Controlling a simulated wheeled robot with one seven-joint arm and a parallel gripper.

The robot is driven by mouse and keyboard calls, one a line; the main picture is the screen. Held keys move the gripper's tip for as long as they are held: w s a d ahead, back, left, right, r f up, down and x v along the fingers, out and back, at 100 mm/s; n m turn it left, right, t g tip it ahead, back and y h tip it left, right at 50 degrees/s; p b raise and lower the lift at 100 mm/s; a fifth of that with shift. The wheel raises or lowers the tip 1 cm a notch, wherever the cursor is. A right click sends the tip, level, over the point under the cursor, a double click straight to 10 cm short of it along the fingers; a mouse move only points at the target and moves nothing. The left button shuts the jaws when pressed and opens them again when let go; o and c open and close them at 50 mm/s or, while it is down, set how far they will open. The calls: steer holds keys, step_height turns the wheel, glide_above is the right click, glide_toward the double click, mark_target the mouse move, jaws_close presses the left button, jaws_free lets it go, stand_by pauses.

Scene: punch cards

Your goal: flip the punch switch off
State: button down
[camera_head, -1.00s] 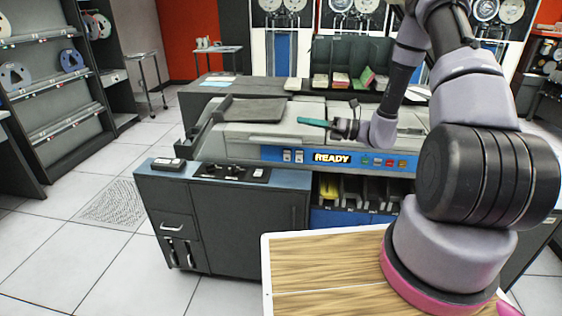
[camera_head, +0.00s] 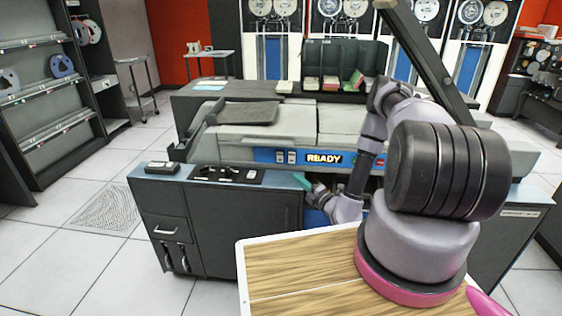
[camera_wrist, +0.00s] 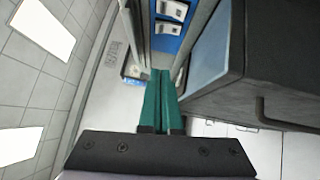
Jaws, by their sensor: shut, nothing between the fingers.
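My gripper (camera_head: 299,176) has green fingers, closed together and empty. It is below and slightly right of the switches, apart from them. The fingers (camera_wrist: 161,75) point up the wrist view.
A dark cabinet with a blue-grey top (camera_head: 200,181) stands below the panel, with a black control plate (camera_head: 228,175) and a small black box (camera_head: 161,168) on it. The cabinet edge is close to my fingers. A wood-topped surface (camera_head: 290,265) is in front.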

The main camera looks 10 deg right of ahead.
glide_toward(278, 155)
steer(key=a, duration=0.2)
steer(key=w+a, duration=0.1)
steer(key=a, duration=0.1)
steer(key=shift+a+r, duration=0.1)
steer(key=w, duration=0.3)
steer(key=shift+w+d+r, duration=0.15)
steer(key=shift+d+r, duration=0.05)
steer(key=shift+d, duration=0.2)
steer(key=shift+w+d+r, duration=0.1)
steer(key=shift+w+d, duration=0.05)
steer(key=shift+w, duration=0.35)
steer(key=shift+w+d+r+m+g, duration=0.1)
steer(key=shift+w+m+g, duration=0.15)
steer(key=shift+m+g, duration=0.05)
steer(key=shift+s, duration=0.1)
